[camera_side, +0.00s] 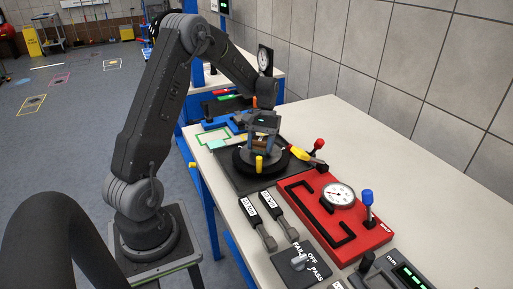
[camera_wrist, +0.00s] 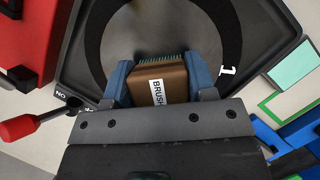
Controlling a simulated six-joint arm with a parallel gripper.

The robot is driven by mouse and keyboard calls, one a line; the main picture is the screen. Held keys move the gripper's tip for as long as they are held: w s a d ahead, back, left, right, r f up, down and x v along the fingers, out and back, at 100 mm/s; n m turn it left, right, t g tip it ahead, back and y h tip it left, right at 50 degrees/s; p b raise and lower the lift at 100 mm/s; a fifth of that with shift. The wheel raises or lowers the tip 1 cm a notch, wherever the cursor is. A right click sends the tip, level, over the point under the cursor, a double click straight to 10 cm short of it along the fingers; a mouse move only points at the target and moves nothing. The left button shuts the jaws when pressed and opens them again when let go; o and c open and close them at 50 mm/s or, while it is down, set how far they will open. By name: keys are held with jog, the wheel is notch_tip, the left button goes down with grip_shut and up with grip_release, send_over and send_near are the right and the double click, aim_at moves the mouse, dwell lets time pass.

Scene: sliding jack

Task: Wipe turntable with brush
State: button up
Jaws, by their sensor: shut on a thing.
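A brown block brush (camera_wrist: 160,83) with green bristles and a white label reading "BRUSH" sits between the blue fingers of my gripper (camera_wrist: 163,86) in the wrist view. My gripper is shut on it. The bristles point toward the grey middle of the turntable (camera_wrist: 165,25), which has a black ring and a "1" mark. In the side view, my gripper (camera_side: 261,140) is over the turntable (camera_side: 242,166). I cannot tell whether the bristles touch the surface.
A red panel (camera_side: 370,234) with a gauge lies in front. Blue parts (camera_side: 214,124) lie behind.

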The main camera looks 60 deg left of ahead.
aim_at(254, 161)
jog(key=shift+w+a, duration=0.4)
jog(key=shift+w, duration=0.3)
jog(key=shift+w+a, duration=0.35)
jog(key=shift+w, duration=0.35)
jog(key=shift+w+d, duration=0.15)
jog(key=shift+d, duration=0.15)
jog(key=shift+s+d, duration=0.55)
jog(key=shift+s, duration=0.45)
jog(key=shift+s+d, duration=0.6)
jog(key=shift+s, duration=0.45)
jog(key=shift+s+d, duration=0.55)
jog(key=shift+s, duration=0.45)
jog(key=shift+w+a, duration=0.55)
jog(key=shift+w, duration=0.4)
jog(key=shift+w+a, duration=0.6)
jog(key=shift+w, duration=0.35)
jog(key=shift+w+a, duration=0.55)
jog(key=shift+w, duration=0.4)
jog(key=shift+w+a+r, duration=0.1)
jog(key=shift+w+r, duration=0.05)
jog(key=shift+w, duration=0.05)
notch_tip(254, 161, up, 8)
